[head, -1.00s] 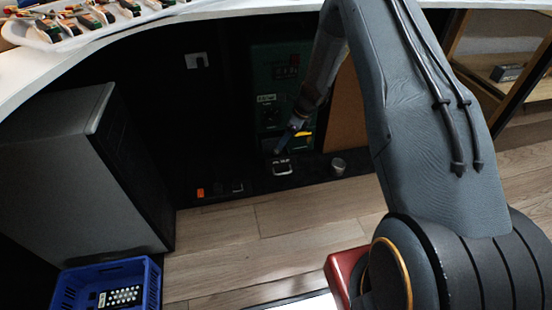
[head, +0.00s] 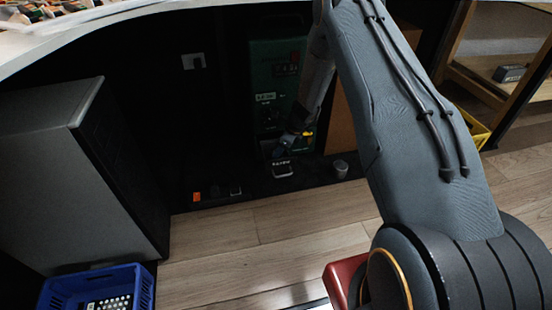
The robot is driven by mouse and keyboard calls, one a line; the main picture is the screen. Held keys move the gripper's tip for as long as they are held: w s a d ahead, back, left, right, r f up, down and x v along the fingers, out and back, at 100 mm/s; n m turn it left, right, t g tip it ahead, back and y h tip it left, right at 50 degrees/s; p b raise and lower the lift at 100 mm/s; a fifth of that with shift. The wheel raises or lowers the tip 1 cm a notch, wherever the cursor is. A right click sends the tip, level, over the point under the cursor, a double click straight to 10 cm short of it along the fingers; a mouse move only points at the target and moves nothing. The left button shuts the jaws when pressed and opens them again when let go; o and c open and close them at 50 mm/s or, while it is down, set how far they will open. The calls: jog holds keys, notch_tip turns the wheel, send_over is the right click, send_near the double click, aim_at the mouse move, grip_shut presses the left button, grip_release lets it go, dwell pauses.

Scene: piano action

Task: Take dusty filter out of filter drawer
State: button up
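A dark green cabinet (head: 268,60) with a small counter, a dial and labels stands in the dark recess under the white worktop. My gripper (head: 282,150) is at the lower front of this cabinet, with bluish fingertips pointing down and left. A small yellow part (head: 308,133) shows right beside the gripper; I cannot tell whether it belongs to the cabinet. The filter drawer and the dusty filter cannot be made out, as the area is dark and partly covered by my arm. The gap between the fingers is too small to read.
A small box with pale marks (head: 282,170) and a grey cylinder (head: 340,169) sit on the black ledge below. A grey cabinet (head: 50,170) and a blue crate (head: 143,285) are at left. A yellow crate (head: 482,137) is at right. Wooden floor (head: 270,230) is clear in front.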

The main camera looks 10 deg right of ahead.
jog(key=shift+c, duration=0.5)
jog(key=c, duration=0.7)
jog(key=shift+r, duration=0.15)
notch_tip(320, 180, up, 10)
jog(key=p, duration=0.4)
jog(key=shift+p, duration=0.3)
